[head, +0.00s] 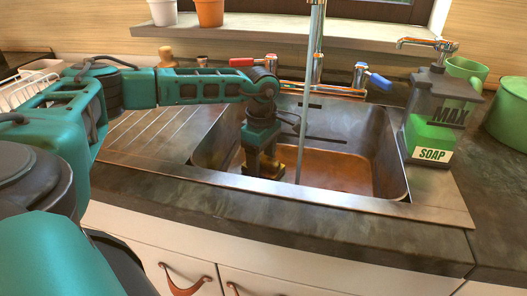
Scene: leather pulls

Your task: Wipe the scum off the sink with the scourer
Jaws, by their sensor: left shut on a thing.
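The metal sink (388,186) is set in the dark counter, and its basin floor shows a brown, rusty-looking film (335,172), which looks like the scum. My left gripper (262,172) points down into the left part of the basin, low near its floor. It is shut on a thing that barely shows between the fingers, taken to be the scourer. I cannot tell whether that thing touches the floor of the basin. My right gripper is not in view.
A tap (317,45) with red and blue handles stands behind the basin, and a thin stream of water (305,110) falls beside my left gripper. A soap dispenser (432,115) stands at the right rim. A ribbed drainboard (140,135) lies to the left.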

